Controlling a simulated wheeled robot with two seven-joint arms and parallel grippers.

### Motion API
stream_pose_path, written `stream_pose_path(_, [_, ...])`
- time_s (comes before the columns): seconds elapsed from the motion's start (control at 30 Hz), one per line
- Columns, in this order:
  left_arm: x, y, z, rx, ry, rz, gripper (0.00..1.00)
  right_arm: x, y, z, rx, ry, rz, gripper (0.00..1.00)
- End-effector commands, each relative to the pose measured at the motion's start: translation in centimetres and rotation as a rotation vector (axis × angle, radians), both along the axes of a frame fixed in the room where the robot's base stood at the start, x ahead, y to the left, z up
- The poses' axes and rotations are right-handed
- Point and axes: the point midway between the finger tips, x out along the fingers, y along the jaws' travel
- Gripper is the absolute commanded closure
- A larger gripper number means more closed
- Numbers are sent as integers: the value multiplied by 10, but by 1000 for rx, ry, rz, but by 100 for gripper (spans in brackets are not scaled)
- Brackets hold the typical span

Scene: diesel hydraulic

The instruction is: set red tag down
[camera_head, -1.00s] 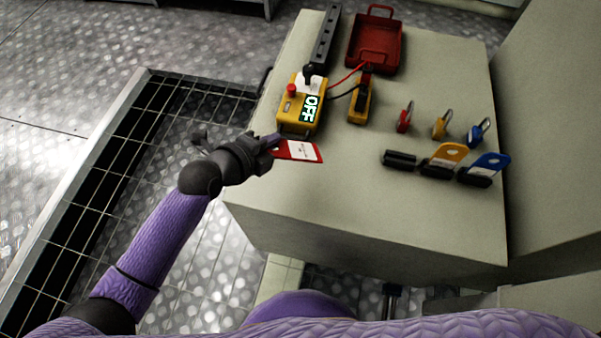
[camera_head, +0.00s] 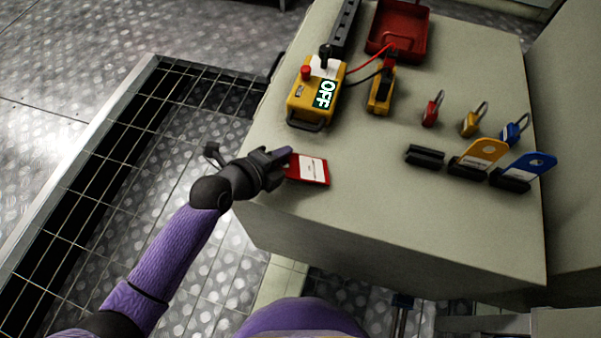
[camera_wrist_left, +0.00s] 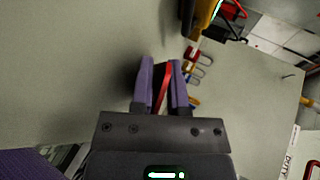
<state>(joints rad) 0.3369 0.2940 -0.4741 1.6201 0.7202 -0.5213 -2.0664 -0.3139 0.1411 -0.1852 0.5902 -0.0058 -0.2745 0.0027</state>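The red tag (camera_head: 308,170) has a white label and is held at the near left part of the grey bench top (camera_head: 400,215). My left gripper (camera_head: 285,158) is shut on its left end. In the left wrist view the red tag (camera_wrist_left: 163,88) shows edge-on between the two purple fingers (camera_wrist_left: 162,85). The tag is very near the bench top; I cannot tell whether it touches. My right gripper is not in view.
A yellow control box (camera_head: 313,95) reading OFF, a yellow meter (camera_head: 381,92) and a red tray (camera_head: 400,35) stand behind. Red (camera_head: 431,110), yellow (camera_head: 473,122) and blue (camera_head: 513,131) padlocks lie right. A black holder (camera_head: 425,155) is empty; yellow (camera_head: 480,155) and blue (camera_head: 525,170) tags stand in others.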

Motion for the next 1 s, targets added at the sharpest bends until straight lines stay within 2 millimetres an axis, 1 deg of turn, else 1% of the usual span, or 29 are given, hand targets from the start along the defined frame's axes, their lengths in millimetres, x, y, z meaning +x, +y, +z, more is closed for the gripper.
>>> stream_pose_path(0.27, [0, 0, 0, 0, 0, 0, 71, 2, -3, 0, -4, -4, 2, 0])
stream_pose_path(0.33, [-3, 3, 4, 2, -1, 0, 71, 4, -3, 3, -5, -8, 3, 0])
stream_pose_path(0.5, [-21, 19, 21, 4, -2, -2, 71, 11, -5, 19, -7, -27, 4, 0])
stream_pose_path(0.7, [-44, 38, 36, 4, -2, -2, 71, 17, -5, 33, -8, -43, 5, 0])
stream_pose_path(0.83, [-52, 45, 40, 1, -1, -1, 71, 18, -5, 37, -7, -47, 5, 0])
stream_pose_path(1.0, [-54, 46, 38, -1, 1, 0, 71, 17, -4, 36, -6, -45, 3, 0])
